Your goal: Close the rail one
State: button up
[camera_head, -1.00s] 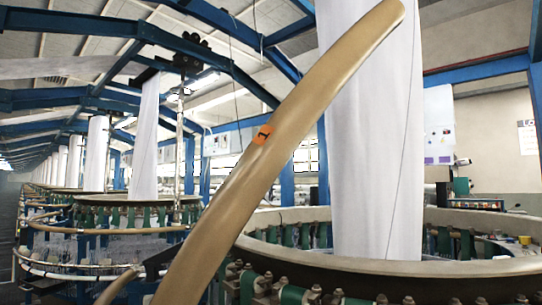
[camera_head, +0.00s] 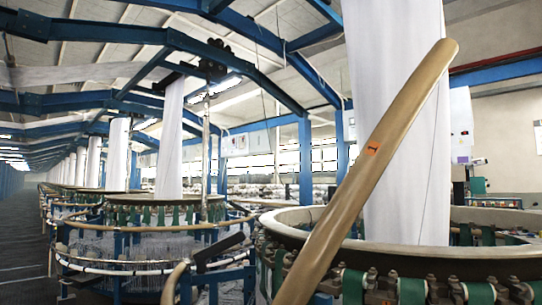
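The rail one is a long, curved tan rail with an orange label marked 1 (camera_head: 372,148). It stands raised and slanting, its upper end at the upper right and its lower end cut off by the bottom edge. It crosses in front of the near loom's round rim (camera_head: 440,258) and a white fabric column (camera_head: 400,120). A short tan rail end (camera_head: 174,284) shows at the lower left, apart from the raised rail, with a dark bracket-like piece (camera_head: 220,252) beside it. My gripper is not in view.
Green straps and metal fittings (camera_head: 385,287) line the near loom below its rim. Another loom (camera_head: 150,215) with tan rails stands behind at left, and more recede beyond it. A dark, clear aisle floor (camera_head: 22,250) runs along the far left.

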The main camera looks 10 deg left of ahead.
aim_at(307, 271)
jog(key=u, duration=0.35)
jog(key=i, duration=0.5)
jog(key=z, duration=1.45)
jog(key=k, duration=1.5)
jog(key=u, duration=1.05)
jog(key=i, duration=0.5)
